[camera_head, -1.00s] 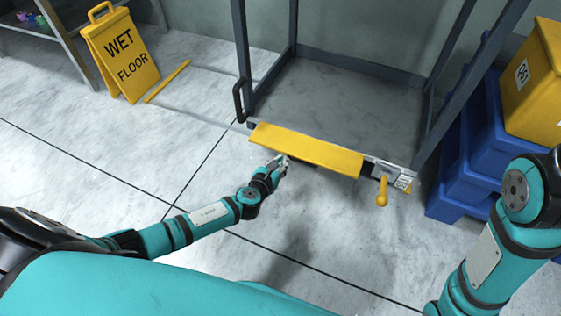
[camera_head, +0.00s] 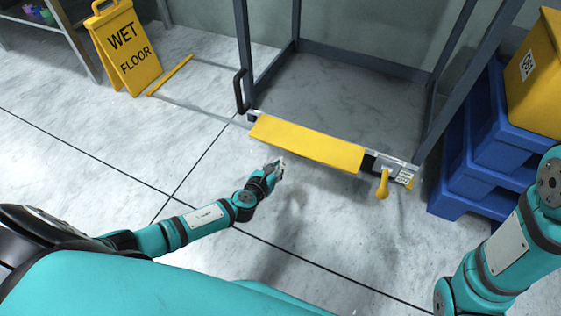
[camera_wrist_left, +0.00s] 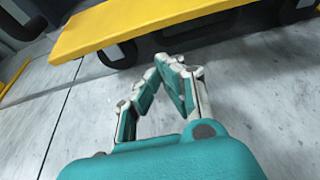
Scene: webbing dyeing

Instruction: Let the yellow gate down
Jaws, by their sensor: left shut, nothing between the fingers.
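The yellow gate (camera_head: 305,145) is a flat panel lying low across the front of a grey metal frame cart in the head view. It also crosses the top of the left wrist view (camera_wrist_left: 140,24). A yellow handle (camera_head: 383,186) hangs at the gate's right end. My left gripper (camera_head: 279,164) is just in front of the gate's left half, apart from it. In the left wrist view its fingers (camera_wrist_left: 168,62) meet at the tips with nothing between them. My right arm shows at the right edge, but its gripper is out of view.
The grey cart frame (camera_head: 243,50) rises behind the gate, with a black handle (camera_head: 239,91) on its left post. Blue crates (camera_head: 490,150) with a yellow bin (camera_head: 535,80) stand at right. A wet floor sign (camera_head: 124,47) stands at left. The floor before the gate is clear.

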